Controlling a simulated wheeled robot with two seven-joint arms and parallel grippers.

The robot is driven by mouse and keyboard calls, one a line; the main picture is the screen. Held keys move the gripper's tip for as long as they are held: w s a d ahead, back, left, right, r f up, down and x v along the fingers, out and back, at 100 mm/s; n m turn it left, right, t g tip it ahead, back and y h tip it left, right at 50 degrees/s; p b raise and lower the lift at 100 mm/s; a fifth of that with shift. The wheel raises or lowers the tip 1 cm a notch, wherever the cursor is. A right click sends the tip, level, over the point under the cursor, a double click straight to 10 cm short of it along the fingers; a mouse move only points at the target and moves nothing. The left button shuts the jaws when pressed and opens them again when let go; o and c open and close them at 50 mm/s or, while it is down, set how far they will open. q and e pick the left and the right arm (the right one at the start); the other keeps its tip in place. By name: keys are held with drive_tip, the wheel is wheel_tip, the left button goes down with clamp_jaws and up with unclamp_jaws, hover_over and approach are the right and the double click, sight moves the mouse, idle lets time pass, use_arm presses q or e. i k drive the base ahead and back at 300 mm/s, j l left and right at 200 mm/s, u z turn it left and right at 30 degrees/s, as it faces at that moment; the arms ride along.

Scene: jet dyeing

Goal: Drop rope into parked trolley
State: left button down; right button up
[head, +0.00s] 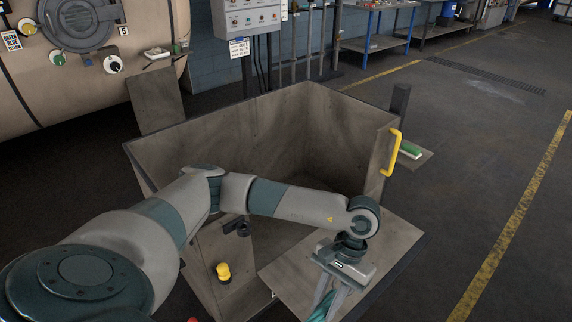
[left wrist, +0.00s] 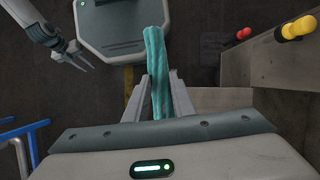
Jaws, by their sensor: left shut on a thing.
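The trolley (head: 165,165) is a large grey-brown open box with a yellow handle (head: 395,152) on its right side. Its inside looks empty where visible; my left arm hides part of it. My left gripper (head: 328,300) is at the trolley's near side, by the flat front panel (head: 385,245). It is shut on a teal rope (left wrist: 156,60), whose end also shows at the bottom of the head view (head: 322,306). In the left wrist view the rope appears against the dark floor and my base. My right gripper (left wrist: 84,64) shows there with its fingers apart, empty.
A yellow knob (head: 223,270) stands at the trolley's near left; a red knob (left wrist: 244,34) shows beside it in the left wrist view. A large beige dyeing vessel (head: 80,85) stands behind left. Blue-framed benches (head: 375,42) stand at the back. Floor at right is clear.

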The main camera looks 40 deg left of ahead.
sight(271, 237)
drive_tip(key=i, duration=1.25)
drive_tip(key=u, duration=1.6)
